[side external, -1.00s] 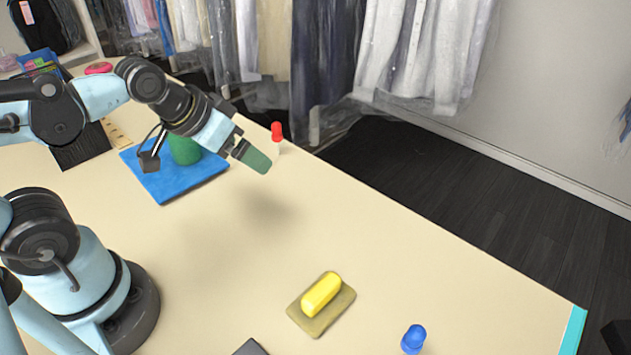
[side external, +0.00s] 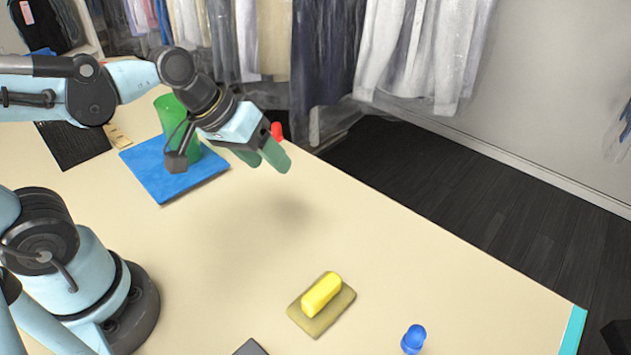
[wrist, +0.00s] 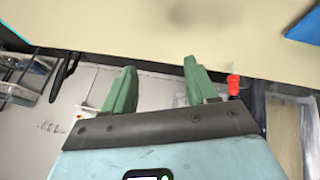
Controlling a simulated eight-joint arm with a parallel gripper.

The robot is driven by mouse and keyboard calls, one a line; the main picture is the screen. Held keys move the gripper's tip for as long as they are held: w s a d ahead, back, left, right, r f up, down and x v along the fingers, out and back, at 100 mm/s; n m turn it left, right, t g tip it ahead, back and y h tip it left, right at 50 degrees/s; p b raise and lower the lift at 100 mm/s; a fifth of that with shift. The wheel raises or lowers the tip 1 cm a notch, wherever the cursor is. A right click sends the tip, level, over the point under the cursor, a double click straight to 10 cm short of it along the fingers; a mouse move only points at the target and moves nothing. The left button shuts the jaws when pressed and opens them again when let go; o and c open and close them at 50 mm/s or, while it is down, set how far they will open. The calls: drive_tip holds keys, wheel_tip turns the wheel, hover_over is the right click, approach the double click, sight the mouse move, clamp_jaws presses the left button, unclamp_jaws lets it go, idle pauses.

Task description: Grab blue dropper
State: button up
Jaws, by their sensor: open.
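The blue dropper (side external: 413,339) stands on the table near the front right of the side view, small and rounded at the top. It does not show in the wrist view. My gripper (side external: 264,158) is open and empty, raised over the far part of the table, well to the upper left of the dropper. In the wrist view my gripper's green fingers (wrist: 158,88) are spread apart with nothing between them.
A yellow block (side external: 321,294) rests on a tan pad (side external: 305,322). A red-capped bottle (side external: 277,131) is partly hidden behind my gripper. A green cup (side external: 171,118) stands on a blue cloth (side external: 160,182). Garments (side external: 325,50) hang behind. The middle of the table is clear.

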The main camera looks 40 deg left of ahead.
drive_tip(key=w+d+f+n+g+h, duration=0.25)
drive_tip(key=d+n+g+h, duration=0.3)
drive_tip(key=d, duration=0.85)
drive_tip(key=n+g+h, duration=0.5)
drive_tip(key=g, duration=0.1)
approach(418, 349)
drive_tip(key=shift+m, duration=0.25)
drive_tip(key=x, duration=1)
drive_tip(key=shift+s+d+f, duration=0.1)
drive_tip(key=shift+s+d, duration=0.05)
drive_tip(key=shift+d, duration=0.15)
drive_tip(key=shift+c, duration=0.5)
drive_tip(key=shift+y, duration=0.25)
drive_tip(key=c, duration=0.9)
